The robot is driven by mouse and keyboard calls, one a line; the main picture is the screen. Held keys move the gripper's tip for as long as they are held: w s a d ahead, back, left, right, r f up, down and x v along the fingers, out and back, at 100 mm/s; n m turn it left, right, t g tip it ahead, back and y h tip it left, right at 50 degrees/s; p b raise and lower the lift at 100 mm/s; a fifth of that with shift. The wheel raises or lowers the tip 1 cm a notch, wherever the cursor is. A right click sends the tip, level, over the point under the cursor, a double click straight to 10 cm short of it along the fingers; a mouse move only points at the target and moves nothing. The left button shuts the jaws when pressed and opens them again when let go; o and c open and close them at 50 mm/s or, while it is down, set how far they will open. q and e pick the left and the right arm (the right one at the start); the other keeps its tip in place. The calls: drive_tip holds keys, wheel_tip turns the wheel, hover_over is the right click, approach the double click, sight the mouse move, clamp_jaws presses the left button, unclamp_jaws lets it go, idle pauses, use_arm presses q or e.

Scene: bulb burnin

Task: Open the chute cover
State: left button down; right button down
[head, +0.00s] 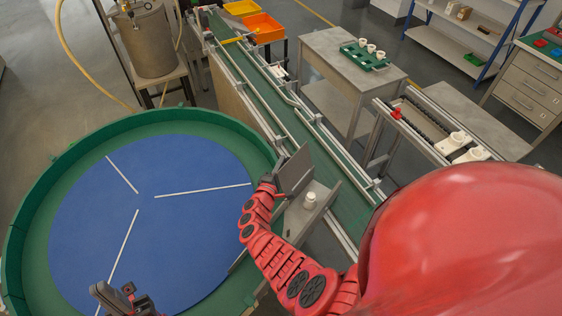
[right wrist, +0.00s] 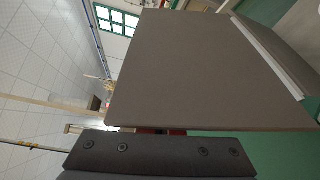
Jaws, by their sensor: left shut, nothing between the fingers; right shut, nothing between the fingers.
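The chute cover (head: 296,171) is a flat grey plate. It stands tilted up at the upper end of the grey chute (head: 296,221), between the round table and the conveyor. A small white piece (head: 310,200) sits on the chute beside it. My right gripper (head: 267,184) is shut at the left edge of the cover; whether it touches cannot be told. In the right wrist view the cover (right wrist: 200,70) fills much of the picture, just beyond the dark gripper finger (right wrist: 155,152). My left gripper (head: 124,296) is shut and empty over the round table's near edge.
A round table with a blue disc (head: 190,220), white dividers and a green rim (head: 150,118) fills the left. A green conveyor (head: 265,90) runs behind the chute. A side table (head: 325,45) holds a green tray of white pieces. My red arm covers the lower right.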

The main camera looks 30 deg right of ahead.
drive_tip(key=m+b, duration=0.1)
drive_tip(key=b, duration=0.1)
drive_tip(key=s+m+b, duration=0.1)
drive_tip(key=b, duration=0.2)
drive_tip(key=shift+s+d+r+m+t+h, duration=0.1)
drive_tip(key=shift+d+r+m+t+h, duration=0.1)
drive_tip(key=shift+d+m+t+h, duration=0.15)
drive_tip(key=shift+s+r+m+b, duration=0.25)
drive_tip(key=shift+s+r+b, duration=0.05)
drive_tip(key=shift+b, duration=0.25)
drive_tip(key=shift+r, duration=0.1)
drive_tip(key=shift+a, duration=0.1)
drive_tip(key=shift+s+a, duration=0.15)
drive_tip(key=shift+a, duration=0.05)
drive_tip(key=b+v, duration=0.1)
drive_tip(key=v, duration=1.5)
drive_tip(key=shift+s+a+b, duration=0.3)
drive_tip(key=shift+b, duration=0.05)
